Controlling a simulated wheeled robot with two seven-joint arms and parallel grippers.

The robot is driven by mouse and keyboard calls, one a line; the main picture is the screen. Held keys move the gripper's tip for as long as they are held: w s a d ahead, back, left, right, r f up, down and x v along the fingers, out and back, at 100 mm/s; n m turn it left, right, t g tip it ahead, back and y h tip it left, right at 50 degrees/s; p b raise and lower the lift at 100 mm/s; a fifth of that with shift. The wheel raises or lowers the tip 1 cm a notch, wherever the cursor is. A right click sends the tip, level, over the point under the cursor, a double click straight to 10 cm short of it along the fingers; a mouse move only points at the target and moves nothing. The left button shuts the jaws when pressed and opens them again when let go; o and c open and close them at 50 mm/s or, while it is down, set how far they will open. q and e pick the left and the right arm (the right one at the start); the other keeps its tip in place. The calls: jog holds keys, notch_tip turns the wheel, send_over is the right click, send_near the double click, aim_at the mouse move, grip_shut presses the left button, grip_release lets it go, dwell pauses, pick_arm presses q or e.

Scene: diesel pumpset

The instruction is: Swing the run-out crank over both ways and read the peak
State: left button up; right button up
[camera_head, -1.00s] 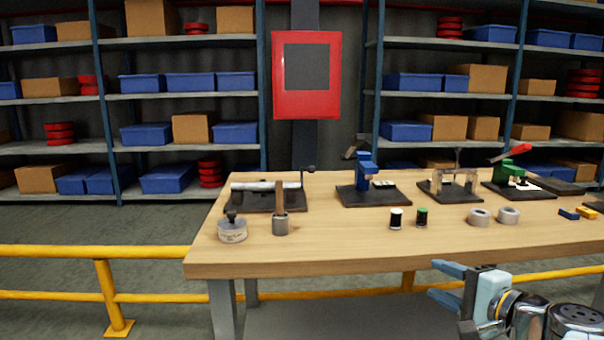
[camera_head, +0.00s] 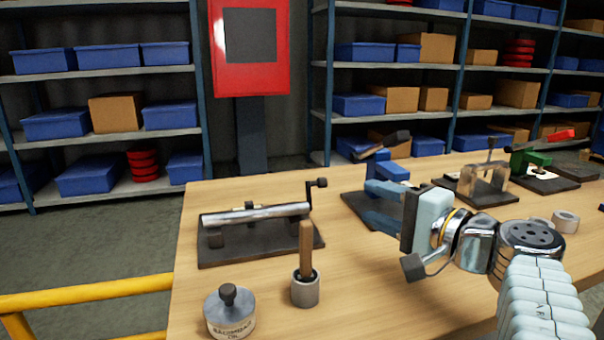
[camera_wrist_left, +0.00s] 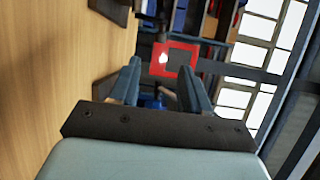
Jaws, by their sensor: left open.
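The run-out fixture (camera_head: 257,213) lies on the bench at left in the head view. It has a bright steel shaft on supports over a dark base plate, with a dark crank (camera_head: 310,195) standing up at the shaft's right end. I cannot make out a dial or any reading. My left gripper (camera_head: 383,203) is open and empty, above the bench to the right of the crank and apart from it. In the left wrist view its two blue fingers (camera_wrist_left: 160,90) are spread with nothing between them. My right gripper is not in view.
A wooden-handled tool stands in a grey cup (camera_head: 305,290) before the fixture, beside a round labelled tin (camera_head: 229,312). A blue press (camera_head: 385,170) is behind my gripper. A clear-sided fixture (camera_head: 484,184) and a green tool (camera_head: 537,163) stand farther right.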

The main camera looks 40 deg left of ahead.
aim_at(324, 184)
pick_arm(q)
jog(key=x, duration=1.3)
jog(key=shift+a+f+p, duration=0.1)
jog(key=shift+a+p, duration=0.2)
jog(key=shift+p, duration=0.1)
grip_shut()
jog(key=shift+f+b, duration=0.15)
jog(key=shift+b, duration=0.15)
jog(key=y+b, duration=0.1)
jog(key=b, duration=0.2)
jog(key=n+y+b, duration=0.1)
jog(key=b, duration=0.2)
jog(key=shift+s+d+f+t, duration=0.1)
jog(key=shift+s+d+t, duration=0.1)
jog(key=shift+d+t, duration=0.15)
jog(key=shift+d+b, duration=0.1)
jog(key=shift+b, duration=0.3)
jog(key=shift+r, duration=0.3)
